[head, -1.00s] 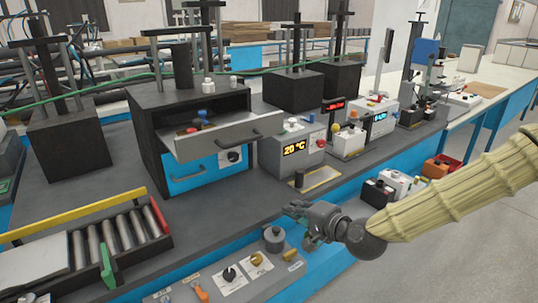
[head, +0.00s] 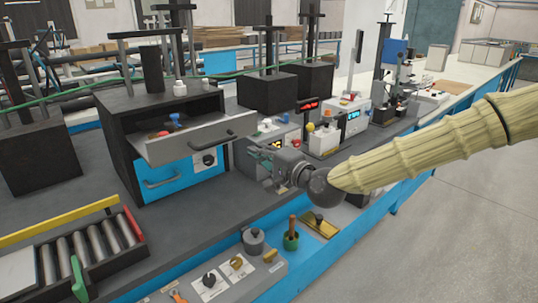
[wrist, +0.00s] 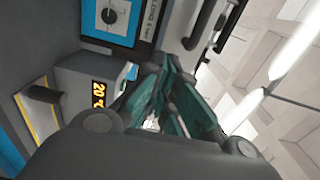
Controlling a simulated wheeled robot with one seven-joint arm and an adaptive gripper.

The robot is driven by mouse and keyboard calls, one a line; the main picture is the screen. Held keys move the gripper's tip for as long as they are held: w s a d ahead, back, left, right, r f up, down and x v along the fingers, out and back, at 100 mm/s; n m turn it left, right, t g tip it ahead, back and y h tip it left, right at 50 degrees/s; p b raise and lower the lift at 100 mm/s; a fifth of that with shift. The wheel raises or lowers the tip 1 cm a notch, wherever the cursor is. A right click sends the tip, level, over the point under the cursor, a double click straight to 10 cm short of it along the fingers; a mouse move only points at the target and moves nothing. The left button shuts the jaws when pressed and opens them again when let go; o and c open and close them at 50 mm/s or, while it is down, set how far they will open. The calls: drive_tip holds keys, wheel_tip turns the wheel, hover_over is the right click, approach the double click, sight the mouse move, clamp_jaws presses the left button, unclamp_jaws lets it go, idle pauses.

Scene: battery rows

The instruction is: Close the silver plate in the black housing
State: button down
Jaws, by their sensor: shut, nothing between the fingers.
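The silver plate (head: 180,152) is the front of a drawer with a black handle (head: 228,134). It stands pulled out from the top of the black housing (head: 118,140), above a blue lower drawer (head: 165,176). Small bottles and coloured items show in the opening behind it. My gripper (head: 258,158) is just right of and below the plate's right end, apart from it as far as the head view shows. In the wrist view the dark green fingers (wrist: 165,88) are together and hold nothing, with a black handle (wrist: 203,25) beyond them.
A grey device with a 20 °C display (wrist: 98,94) stands close beside my gripper. A control panel with knobs (head: 225,275) and a roller tray (head: 88,255) lie in front. Open floor lies at right.

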drive_tip(key=p+x, duration=0.1)
drive_tip(key=x, duration=0.6)
drive_tip(key=shift+w+a, duration=0.15)
drive_tip(key=shift+w, duration=0.05)
